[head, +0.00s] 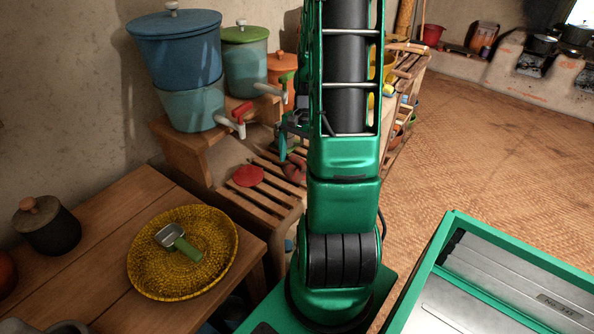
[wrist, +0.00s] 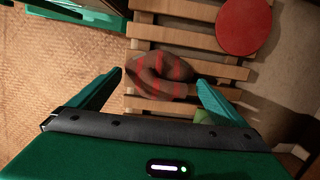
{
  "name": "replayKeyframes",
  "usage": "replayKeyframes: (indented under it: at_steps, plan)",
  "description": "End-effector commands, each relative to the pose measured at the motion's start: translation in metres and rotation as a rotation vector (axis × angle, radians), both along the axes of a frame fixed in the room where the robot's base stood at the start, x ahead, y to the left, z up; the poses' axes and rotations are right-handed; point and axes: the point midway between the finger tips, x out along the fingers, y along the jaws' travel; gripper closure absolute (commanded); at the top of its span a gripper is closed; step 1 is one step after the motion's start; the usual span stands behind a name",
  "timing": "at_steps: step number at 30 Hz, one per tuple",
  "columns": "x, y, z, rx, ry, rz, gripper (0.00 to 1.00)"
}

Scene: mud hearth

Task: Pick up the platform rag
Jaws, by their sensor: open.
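The platform rag (wrist: 160,75) is a crumpled brown cloth with red stripes. It lies on the wooden slatted platform (wrist: 195,53). In the head view the rag (head: 294,170) is partly hidden behind my arm. My gripper (wrist: 161,80) is open and empty, with its fingertips to either side of the rag in the wrist view. I cannot tell how far the fingertips are above the slats. In the head view only part of my gripper (head: 287,140) shows beside my arm, above the rag.
A flat red disc (wrist: 243,25) lies on the slats near the rag. A small green thing (wrist: 205,117) shows by the right finger. Water containers (head: 190,75) stand on a bench behind. A table (head: 95,230) with a yellow woven tray (head: 150,285) stands at left. Woven floor is clear at right.

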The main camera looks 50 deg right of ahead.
Motion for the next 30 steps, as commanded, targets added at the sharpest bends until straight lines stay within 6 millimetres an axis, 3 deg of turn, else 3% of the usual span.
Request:
replayKeyframes:
  at_steps: [4,11,15,17,30]
  plan:
    - [-0.0003,0.0014,-0.0101,0.0,0.0,0.0,0.03]
    - [-0.0003,0.0014,-0.0107,0.0,0.0,0.0,0.03]
    - [-0.0002,0.0014,-0.0106,0.0,0.0,0.0,0.37]
    - [-0.0002,0.0014,-0.0105,0.0,-0.001,0.0,0.47]
    - [0.0003,0.001,-0.003,-0.002,-0.002,0.0,0.51]
